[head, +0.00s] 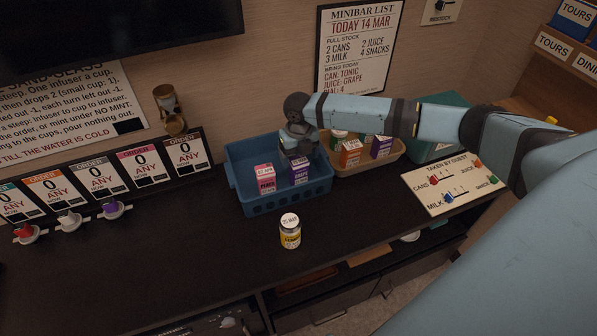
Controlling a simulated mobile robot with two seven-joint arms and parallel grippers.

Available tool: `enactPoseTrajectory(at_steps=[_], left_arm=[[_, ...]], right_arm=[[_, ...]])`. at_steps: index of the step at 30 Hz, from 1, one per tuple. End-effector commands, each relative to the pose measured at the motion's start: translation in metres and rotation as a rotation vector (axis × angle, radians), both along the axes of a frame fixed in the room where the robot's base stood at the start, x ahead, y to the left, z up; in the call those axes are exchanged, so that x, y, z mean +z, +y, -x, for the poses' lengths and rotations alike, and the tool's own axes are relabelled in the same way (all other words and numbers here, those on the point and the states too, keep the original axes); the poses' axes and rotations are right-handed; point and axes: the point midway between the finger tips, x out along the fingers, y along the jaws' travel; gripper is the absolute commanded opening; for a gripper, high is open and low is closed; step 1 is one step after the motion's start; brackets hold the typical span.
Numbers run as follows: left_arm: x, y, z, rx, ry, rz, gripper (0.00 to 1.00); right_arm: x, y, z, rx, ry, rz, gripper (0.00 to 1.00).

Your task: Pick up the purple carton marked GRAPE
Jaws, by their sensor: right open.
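A purple and white carton marked GRAPE (299,173) stands upright in the blue basket (286,201). A pink and white carton (265,179) stands just left of it in the same basket. My right gripper (298,151) is open and points down right over the purple carton. The gripper hides the carton's top and the basket behind it, so I cannot tell whether the fingers touch the carton. Another purple carton (381,147) stands in the tan tray at the right; its label is too small to read. My left gripper is out of view.
The tan tray (366,168) also holds an orange carton (350,153) and a green-topped item. A jar with a pale lid (290,232) stands in front of the basket. A counter board (456,184) lies at right. The counter's left front is clear.

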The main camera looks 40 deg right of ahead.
Motion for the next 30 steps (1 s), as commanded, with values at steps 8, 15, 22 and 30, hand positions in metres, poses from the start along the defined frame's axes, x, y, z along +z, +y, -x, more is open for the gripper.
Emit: enactPoseTrajectory(at_steps=[8, 15, 22, 30], left_arm=[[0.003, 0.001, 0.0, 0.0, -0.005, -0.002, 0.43], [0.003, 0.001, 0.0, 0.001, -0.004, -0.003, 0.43], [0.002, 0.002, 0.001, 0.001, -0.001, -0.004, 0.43], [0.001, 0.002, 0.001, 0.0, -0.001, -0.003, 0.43]], right_arm=[[-0.04, 0.002, 0.001, -0.002, 0.003, 0.0, 0.83], [-0.048, 0.002, 0.001, 0.0, 0.0, 0.0, 0.83], [-0.048, 0.002, 0.001, 0.0, 0.0, 0.0, 0.42], [-0.047, 0.002, 0.0, 0.0, 0.0, 0.0, 0.23]])
